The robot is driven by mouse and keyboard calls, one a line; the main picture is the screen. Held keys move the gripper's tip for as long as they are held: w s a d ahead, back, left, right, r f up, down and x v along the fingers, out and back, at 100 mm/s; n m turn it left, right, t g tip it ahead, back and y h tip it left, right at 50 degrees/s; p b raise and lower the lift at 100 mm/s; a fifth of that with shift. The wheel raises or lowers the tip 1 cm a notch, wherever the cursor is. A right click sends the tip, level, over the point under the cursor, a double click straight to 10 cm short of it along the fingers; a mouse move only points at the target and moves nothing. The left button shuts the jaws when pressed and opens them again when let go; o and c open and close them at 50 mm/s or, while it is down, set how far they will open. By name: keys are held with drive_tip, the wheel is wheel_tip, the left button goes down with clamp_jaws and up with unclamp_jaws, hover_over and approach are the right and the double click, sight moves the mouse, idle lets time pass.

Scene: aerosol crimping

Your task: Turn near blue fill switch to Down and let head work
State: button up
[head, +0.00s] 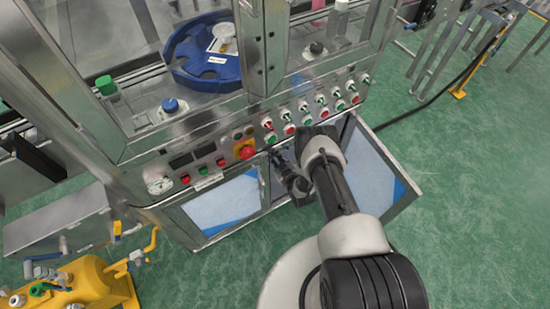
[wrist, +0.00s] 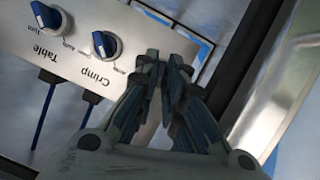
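In the wrist view a white plate carries two blue-and-white switches, upside down to me. One is labelled Crimp (wrist: 106,45), the other Table (wrist: 46,15). A switch labelled fill is not in sight; the fingers cover part of the view at the plate's right end. My gripper (wrist: 165,57) has its two fingers close together with nothing seen between them. It is to the right of the Crimp switch and looks apart from it. In the head view my gripper (head: 281,160) is low at the machine's front, below the button panel, and the switches there are hidden.
The machine's front panel (head: 222,160) has a red emergency button (head: 246,150) and several red and green switches. A blue round table (head: 205,72) is inside the machine. An open cabinet door (head: 372,172) stands right of my arm. Yellow equipment (head: 85,285) is at lower left.

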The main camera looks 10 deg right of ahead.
clamp_jaws()
drive_tip(key=m+y, duration=0.1)
drive_tip(key=m, duration=0.1)
drive_tip(key=m+y, duration=0.2)
drive_tip(key=m, duration=0.1)
drive_tip(key=m+g+y, duration=0.1)
drive_tip(key=m+y, duration=0.1)
drive_tip(key=m, duration=0.1)
drive_tip(key=shift+d+f, duration=0.15)
drive_tip(key=shift+d, duration=0.25)
idle(0.4)
drive_tip(key=shift+y, duration=0.3)
drive_tip(key=shift+o, duration=1.2)
unclamp_jaws()
drive_tip(key=shift+w, duration=0.1)
